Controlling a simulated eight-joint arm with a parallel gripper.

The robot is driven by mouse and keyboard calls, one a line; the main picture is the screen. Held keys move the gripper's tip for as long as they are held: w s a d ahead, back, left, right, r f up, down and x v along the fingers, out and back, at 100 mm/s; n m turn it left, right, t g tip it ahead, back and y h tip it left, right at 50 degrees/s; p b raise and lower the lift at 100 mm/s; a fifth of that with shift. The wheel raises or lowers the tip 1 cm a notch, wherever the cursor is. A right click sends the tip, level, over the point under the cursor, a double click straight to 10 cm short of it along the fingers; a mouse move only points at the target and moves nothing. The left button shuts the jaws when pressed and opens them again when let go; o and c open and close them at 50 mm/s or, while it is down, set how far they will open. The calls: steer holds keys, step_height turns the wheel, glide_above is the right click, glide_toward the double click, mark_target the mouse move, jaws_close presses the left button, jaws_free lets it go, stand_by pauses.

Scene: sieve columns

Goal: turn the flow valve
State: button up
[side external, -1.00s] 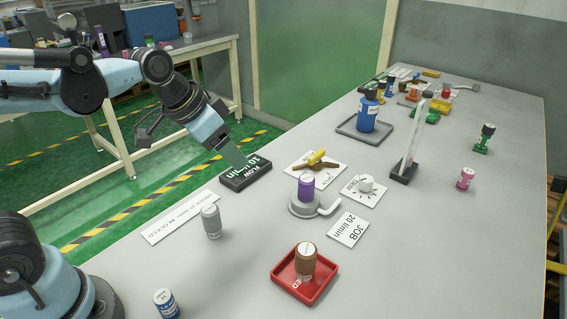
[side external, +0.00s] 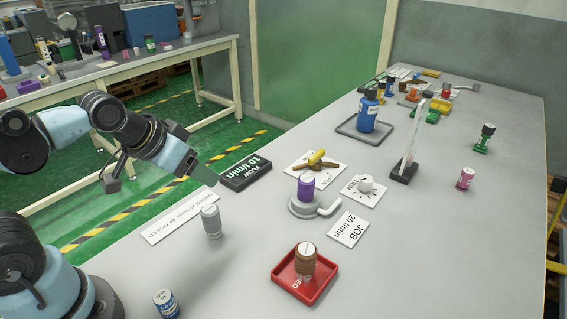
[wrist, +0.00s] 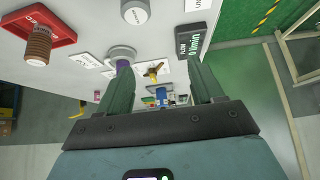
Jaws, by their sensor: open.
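The valve (side external: 317,161), with a yellow handle and a brass-brown body, sits on a white card mid-table; it also shows in the wrist view (wrist: 153,72). A black display (side external: 245,172) reading "FLOW 10 l/min" lies to its left and shows in the wrist view (wrist: 190,40). My gripper (side external: 207,175) is open and empty, in the air just left of the display in the side view. In the wrist view, the valve appears small between the two green fingers (wrist: 160,80), well beyond the tips.
A purple column (side external: 306,187) on a grey base stands in front of the valve. A white dial knob (side external: 366,183) is to its right. A grey cylinder (side external: 211,220), a JOB card (side external: 348,230) and a red tray (side external: 318,289) with a brown column stand nearer. A blue bottle (side external: 367,112) is behind.

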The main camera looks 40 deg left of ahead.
steer(key=shift+c, duration=0.3)
steer(key=shift+w, duration=0.1)
steer(key=shift+c, duration=1.2)
steer(key=shift+g, duration=0.3)
steer(key=w+r, duration=0.1)
steer(key=w, duration=0.1)
steer(key=w+r, duration=0.1)
steer(key=w+d+r, duration=0.1)
steer(key=w, duration=0.1)
steer(key=shift+w+r, duration=0.35)
steer(key=shift+r, duration=0.05)
steer(key=shift+c, duration=0.8)
steer(key=g, duration=0.2)
glide_above(314, 156)
steer(key=s, duration=0.5)
step_height(314, 156, down, 4)
steer(key=x, duration=1.1)
steer(key=shift+w, duration=0.1)
jaws_close()
